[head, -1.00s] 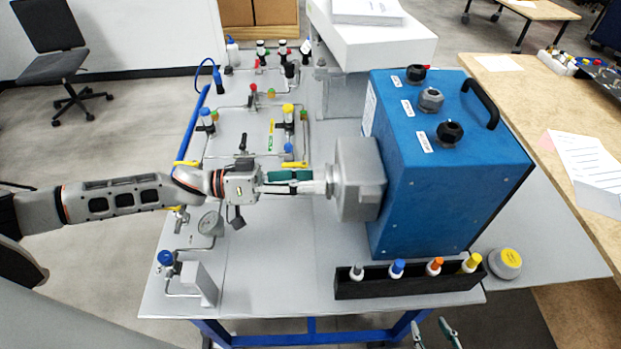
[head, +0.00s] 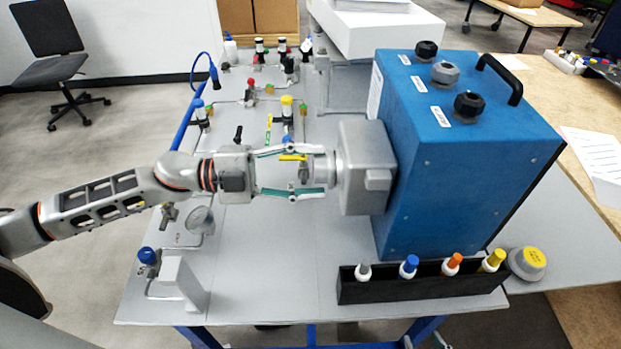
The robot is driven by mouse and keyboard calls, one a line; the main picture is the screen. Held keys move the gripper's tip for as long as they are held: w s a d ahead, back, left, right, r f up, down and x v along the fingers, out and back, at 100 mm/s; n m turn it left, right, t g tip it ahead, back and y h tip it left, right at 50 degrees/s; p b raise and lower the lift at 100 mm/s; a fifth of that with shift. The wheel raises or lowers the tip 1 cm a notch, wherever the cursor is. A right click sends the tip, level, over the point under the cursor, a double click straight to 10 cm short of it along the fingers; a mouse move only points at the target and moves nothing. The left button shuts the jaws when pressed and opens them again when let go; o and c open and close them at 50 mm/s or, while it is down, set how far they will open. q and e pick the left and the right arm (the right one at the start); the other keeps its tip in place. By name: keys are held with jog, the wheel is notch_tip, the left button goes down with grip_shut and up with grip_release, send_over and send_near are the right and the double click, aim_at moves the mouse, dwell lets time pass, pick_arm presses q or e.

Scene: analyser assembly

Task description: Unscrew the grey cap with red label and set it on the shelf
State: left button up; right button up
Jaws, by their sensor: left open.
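The blue analyser box (head: 465,185) stands on the grey worktop with a grey housing (head: 366,165) on its left side. A round grey fitting (head: 322,168) sticks out left from this housing; its end face is turned away, and I see no red label on it. My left gripper (head: 321,172) is open and faces this fitting, one finger above and one below its left end. Whether the fingers touch it I cannot tell. A grey cap with a yellow label (head: 527,262) lies right of the bottle rack. Only slivers of my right gripper (head: 424,342) show at the bottom edge.
A black rack (head: 420,290) with several colour-capped bottles stands in front of the box. Pipes and valves fill the worktop's left and back. Two black knobs and a grey knob (head: 445,73) sit on the box. The front middle is clear.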

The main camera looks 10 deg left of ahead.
pick_arm(q)
jog(key=m+b, duration=0.2)
jog(key=m, duration=0.3)
jog(key=shift+s, duration=0.1)
jog(key=c, duration=1.4)
jog(key=shift+p, duration=0.3)
jog(key=o, duration=0.4)
jog(key=shift+f+n, duration=0.15)
jog(key=shift+n, duration=0.15)
jog(key=shift+f, duration=0.1)
jog(key=shift+c, duration=0.8)
pick_arm(e)
notch_tip(320, 180, down, 2)
